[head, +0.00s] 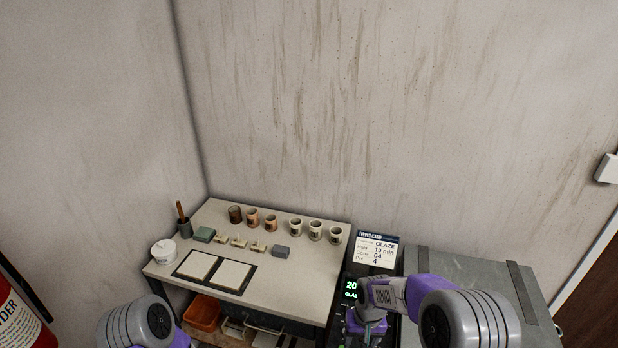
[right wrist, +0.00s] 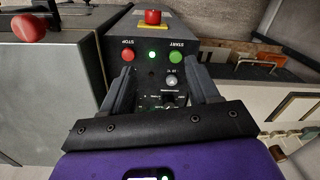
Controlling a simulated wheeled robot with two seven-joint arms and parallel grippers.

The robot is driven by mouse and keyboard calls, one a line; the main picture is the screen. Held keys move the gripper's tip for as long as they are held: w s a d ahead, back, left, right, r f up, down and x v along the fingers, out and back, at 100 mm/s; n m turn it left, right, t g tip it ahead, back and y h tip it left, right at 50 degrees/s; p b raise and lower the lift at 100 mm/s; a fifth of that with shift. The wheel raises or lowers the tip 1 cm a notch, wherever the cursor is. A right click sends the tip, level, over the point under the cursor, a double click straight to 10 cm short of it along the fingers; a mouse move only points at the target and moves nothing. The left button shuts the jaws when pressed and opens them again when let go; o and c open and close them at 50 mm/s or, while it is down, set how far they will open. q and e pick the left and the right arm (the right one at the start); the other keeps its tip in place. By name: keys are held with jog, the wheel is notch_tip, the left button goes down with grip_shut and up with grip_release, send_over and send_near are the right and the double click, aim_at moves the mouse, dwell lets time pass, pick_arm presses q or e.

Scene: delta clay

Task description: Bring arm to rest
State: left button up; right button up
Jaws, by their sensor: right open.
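My right gripper (right wrist: 159,74) is open and empty in the right wrist view. Its two dark fingers point at a dark control panel (right wrist: 155,45), one on each side of its lower knobs. I cannot tell whether they touch it. In the head view my right arm comes in from the lower right, and its purple wrist (head: 366,326) is over the control panel's right side. My left arm (head: 140,325) shows only as a grey and purple link at the bottom left; its gripper is out of view.
The panel has a red STOP button (right wrist: 128,56), a green START button (right wrist: 176,58) and a red top button (right wrist: 152,17). A firing card (head: 375,250) stands behind. A table (head: 300,275) with several cups is left; a grey kiln-like box (head: 470,275) is right.

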pick_arm(q)
notch_tip(320, 180, down, 9)
jog(key=b, duration=0.8)
jog(key=shift+w, duration=0.45)
pick_arm(e)
jog(key=s+a+f+m+y, duration=0.1)
jog(key=s+a+f, duration=0.1)
jog(key=s+f, duration=0.7)
jog(key=s+a+f+m+y, duration=0.1)
jog(key=s+f+y, duration=0.1)
jog(key=s+f, duration=0.7)
notch_tip(320, 180, down, 7)
jog(key=shift+s+a+f+t+y, duration=0.15)
jog(key=shift+s+a+t+y, duration=0.15)
jog(key=shift+s+a, duration=0.1)
